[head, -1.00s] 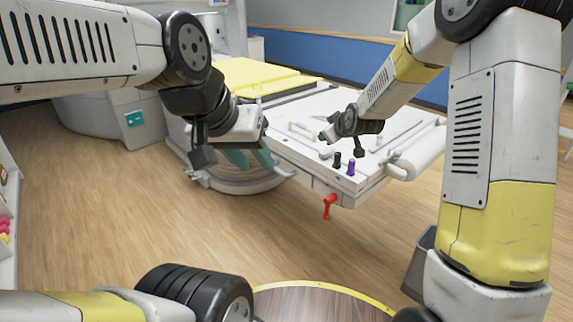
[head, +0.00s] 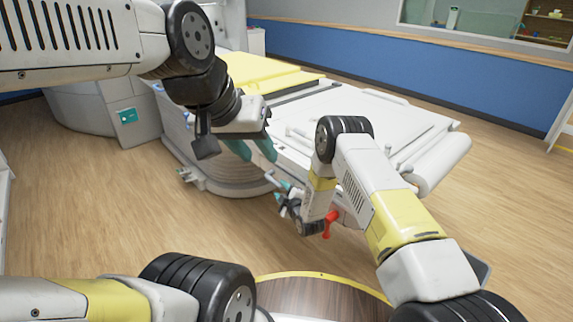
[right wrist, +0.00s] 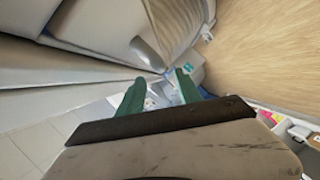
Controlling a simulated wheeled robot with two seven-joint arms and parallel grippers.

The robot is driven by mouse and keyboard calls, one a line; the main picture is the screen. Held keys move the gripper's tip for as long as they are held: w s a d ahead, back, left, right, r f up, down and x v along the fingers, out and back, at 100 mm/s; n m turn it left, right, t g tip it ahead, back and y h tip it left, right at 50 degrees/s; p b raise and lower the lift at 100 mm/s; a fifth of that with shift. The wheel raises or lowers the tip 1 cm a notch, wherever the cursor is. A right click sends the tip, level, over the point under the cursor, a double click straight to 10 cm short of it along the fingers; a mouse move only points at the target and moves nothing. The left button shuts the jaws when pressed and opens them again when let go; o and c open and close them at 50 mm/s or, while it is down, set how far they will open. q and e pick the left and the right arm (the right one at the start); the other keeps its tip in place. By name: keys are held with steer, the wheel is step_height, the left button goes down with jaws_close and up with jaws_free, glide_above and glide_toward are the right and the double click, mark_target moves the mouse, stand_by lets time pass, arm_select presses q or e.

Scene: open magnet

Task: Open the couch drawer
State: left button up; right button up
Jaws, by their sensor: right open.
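The couch (head: 370,115) is a long white bed with a yellow pad at its far end. A red handle (head: 330,224) hangs at its near end. I cannot make out the drawer's outline; my right arm covers part of the couch's near side. My left gripper (head: 252,149) hangs beside the couch with its teal fingers apart and empty. My right gripper (head: 281,190) is low at the couch's near side, left of the red handle. In the right wrist view its teal fingers (right wrist: 159,88) are apart, with a pale grey handle-like piece (right wrist: 147,52) beyond them. Contact is not visible.
The couch's round base (head: 235,180) stands on the wooden floor (head: 120,220). A grey cabinet with a teal label (head: 127,115) is at the back left. A blue wall (head: 440,75) runs behind. The floor at left and right is clear.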

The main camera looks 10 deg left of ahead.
mark_target(275, 182)
steer(key=shift+w+a+f, duration=0.3)
steer(key=shift+w, duration=0.25)
steer(key=shift+x, duration=3.5)
jaws_close()
